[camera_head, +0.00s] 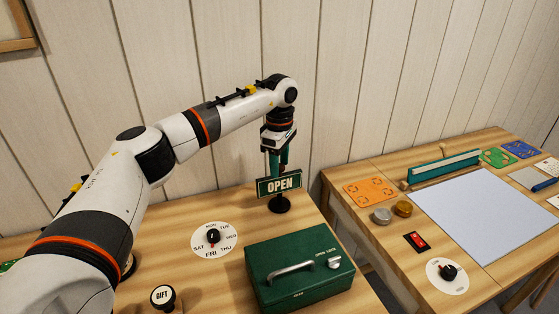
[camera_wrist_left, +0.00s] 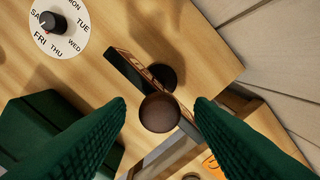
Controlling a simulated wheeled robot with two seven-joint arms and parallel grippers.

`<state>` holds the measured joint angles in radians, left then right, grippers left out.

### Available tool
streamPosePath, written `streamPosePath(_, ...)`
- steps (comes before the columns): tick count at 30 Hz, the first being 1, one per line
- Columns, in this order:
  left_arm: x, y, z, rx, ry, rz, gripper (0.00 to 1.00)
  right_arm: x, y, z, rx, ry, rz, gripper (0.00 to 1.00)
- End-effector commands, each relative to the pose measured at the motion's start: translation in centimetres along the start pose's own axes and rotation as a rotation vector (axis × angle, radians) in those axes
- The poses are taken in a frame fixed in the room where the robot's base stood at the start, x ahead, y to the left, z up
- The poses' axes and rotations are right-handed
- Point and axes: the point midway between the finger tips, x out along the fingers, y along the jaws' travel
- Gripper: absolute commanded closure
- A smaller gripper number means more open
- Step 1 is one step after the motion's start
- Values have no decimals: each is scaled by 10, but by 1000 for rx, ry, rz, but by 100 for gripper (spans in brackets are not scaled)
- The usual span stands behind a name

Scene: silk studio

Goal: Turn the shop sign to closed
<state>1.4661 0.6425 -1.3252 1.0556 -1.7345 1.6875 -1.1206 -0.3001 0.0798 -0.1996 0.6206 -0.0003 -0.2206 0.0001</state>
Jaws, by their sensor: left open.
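The shop sign (camera_head: 279,184) is a dark green plate with a pale border, and its face reads OPEN in the head view. It stands on a round dark base (camera_head: 279,204) near the table's right edge. In the left wrist view the sign (camera_wrist_left: 125,72) shows from above, with a round brown knob (camera_wrist_left: 159,112) on top. My left gripper (camera_head: 276,163) points down just above the sign. Its green fingers (camera_wrist_left: 160,108) are open, one on each side of the knob, with visible gaps. My right gripper is in neither view.
A green cash box (camera_head: 298,280) with a handle stands in front of the sign. A weekday dial (camera_head: 213,239) lies to the left, and a GIFT stamp (camera_head: 162,296) nearer the front. A second table (camera_head: 355,215) with a pale mat (camera_head: 485,210) stands right, across a gap.

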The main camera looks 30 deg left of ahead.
Motion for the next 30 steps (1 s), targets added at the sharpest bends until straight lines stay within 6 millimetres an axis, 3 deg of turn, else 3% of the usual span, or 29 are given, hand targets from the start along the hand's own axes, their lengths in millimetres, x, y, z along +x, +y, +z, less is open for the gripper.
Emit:
streamPosePath(1, 0, 0, 0, 0, 0, 0, 55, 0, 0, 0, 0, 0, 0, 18)
streamPosePath(9, 0, 0, 0, 0, 0, 0, 96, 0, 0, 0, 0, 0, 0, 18)
streamPosePath(20, -1, 0, 0, -63, 0, 0, 96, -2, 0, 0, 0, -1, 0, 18)
streamPosePath(30, -2, 0, 0, -317, 0, 0, 96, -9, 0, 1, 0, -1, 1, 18)
